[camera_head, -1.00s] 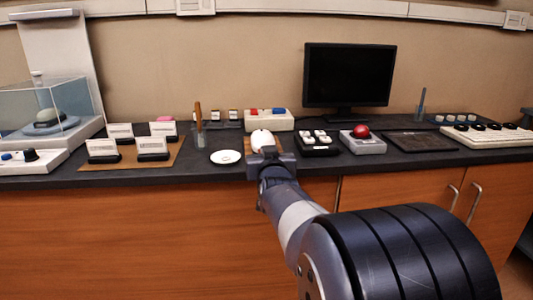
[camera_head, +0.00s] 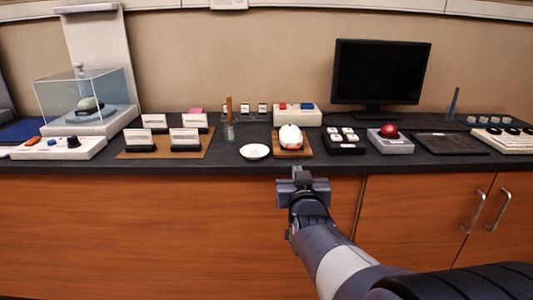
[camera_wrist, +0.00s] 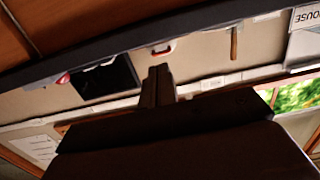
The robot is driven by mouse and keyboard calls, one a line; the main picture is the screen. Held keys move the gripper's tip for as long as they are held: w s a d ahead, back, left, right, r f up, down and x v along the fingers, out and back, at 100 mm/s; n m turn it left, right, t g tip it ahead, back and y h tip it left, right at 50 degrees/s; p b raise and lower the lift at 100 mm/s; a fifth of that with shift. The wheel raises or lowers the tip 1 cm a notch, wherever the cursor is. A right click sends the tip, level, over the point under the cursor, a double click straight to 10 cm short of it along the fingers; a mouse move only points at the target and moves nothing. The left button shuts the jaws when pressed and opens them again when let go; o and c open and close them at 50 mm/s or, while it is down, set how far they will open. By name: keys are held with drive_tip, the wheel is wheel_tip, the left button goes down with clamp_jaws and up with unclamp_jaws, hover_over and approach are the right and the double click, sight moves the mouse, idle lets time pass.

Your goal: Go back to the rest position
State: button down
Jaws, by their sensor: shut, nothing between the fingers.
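My gripper (camera_head: 301,173) is in front of the counter's front edge, a little below the countertop in the head view. It is shut and empty. In the wrist view my gripper (camera_wrist: 158,74) shows as dark shut fingers, with the counter and wall behind, tilted.
The dark countertop (camera_head: 240,167) holds a white saucer (camera_head: 254,151), a white-button box (camera_head: 343,141), a red-button box (camera_head: 390,138), a monitor (camera_head: 380,72), card stands (camera_head: 185,140) and a glass case (camera_head: 88,95). The space before the wooden cabinets (camera_head: 130,230) looks clear.

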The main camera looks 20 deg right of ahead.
idle(0.3)
approach(292, 142)
drive_tip(key=w+r, duration=0.1)
drive_tip(key=w+d+r, duration=0.1)
drive_tip(key=w+r, duration=0.1)
drive_tip(key=w, duration=0.1)
drive_tip(key=shift+d+r+b, duration=0.25)
drive_tip(key=shift+d+b, duration=0.05)
drive_tip(key=shift+b, duration=0.05)
drive_tip(key=f, duration=0.1)
drive_tip(key=f+b, duration=0.1)
drive_tip(key=shift+w+d+f, duration=0.15)
drive_tip(key=shift+w+f, duration=0.1)
drive_tip(key=shift+f, duration=0.15)
drive_tip(key=shift+f+b, duration=0.35)
drive_tip(key=shift+f, duration=0.05)
drive_tip(key=shift+r, duration=0.1)
